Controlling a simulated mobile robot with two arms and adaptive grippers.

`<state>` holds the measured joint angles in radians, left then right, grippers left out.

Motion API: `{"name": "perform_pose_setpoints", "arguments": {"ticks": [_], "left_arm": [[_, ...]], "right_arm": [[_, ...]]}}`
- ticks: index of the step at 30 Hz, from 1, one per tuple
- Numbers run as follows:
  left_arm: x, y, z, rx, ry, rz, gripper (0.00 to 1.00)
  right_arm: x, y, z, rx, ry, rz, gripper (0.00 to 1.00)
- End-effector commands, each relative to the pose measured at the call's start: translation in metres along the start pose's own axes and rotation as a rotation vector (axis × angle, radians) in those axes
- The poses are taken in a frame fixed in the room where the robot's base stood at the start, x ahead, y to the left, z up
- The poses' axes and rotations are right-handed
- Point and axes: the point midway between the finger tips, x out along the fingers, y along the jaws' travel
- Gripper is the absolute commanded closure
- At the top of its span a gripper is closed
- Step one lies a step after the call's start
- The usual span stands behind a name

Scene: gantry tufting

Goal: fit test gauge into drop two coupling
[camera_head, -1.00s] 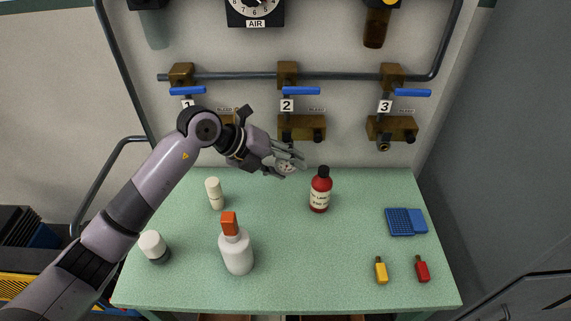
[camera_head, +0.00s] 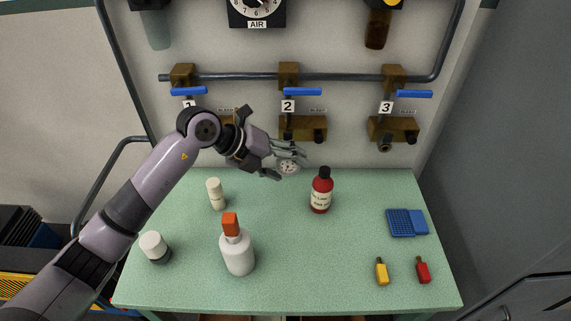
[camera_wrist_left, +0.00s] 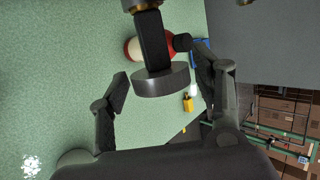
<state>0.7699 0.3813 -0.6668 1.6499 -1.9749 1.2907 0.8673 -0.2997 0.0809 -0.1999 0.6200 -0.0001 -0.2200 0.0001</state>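In the left wrist view the dark gauge body (camera_wrist_left: 160,80) has a thick stem reaching up to a brass fitting (camera_wrist_left: 140,5) at the top edge. The drop two coupling itself is hidden behind my fingers in the head view. My left gripper (camera_head: 283,162) is open, its fingers spread on either side of the gauge; the left wrist view shows gaps beside the body. My right gripper is not in view.
A red bottle (camera_head: 321,190) stands just right of the gauge on the green bench (camera_head: 310,260). A white orange-capped bottle (camera_head: 238,252) and two smaller containers stand left. The bench middle is clear.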

Motion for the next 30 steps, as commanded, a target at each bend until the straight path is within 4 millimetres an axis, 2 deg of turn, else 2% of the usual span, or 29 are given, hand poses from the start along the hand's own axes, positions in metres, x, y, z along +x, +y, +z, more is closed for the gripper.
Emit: {"name": "perform_pose_setpoints", "arguments": {"ticks": [10,14,17,27,30], "left_arm": [[0.001,0.001,-0.002,-0.001,0.005,0.002,0.33],[-0.006,0.001,-0.001,0.0,0.004,0.001,0.33],[-0.021,0.001,0.0,0.0,0.001,0.003,0.33],[-0.091,0.001,0.0,0.0,0.0,0.002,0.33],[-0.105,0.001,0.0,0.001,0.002,0.003,0.33]], "right_arm": [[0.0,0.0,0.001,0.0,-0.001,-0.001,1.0],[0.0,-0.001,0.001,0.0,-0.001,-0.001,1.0],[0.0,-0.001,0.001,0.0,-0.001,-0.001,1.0],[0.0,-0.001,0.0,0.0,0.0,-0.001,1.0],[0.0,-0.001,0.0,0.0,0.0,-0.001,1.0]]}}
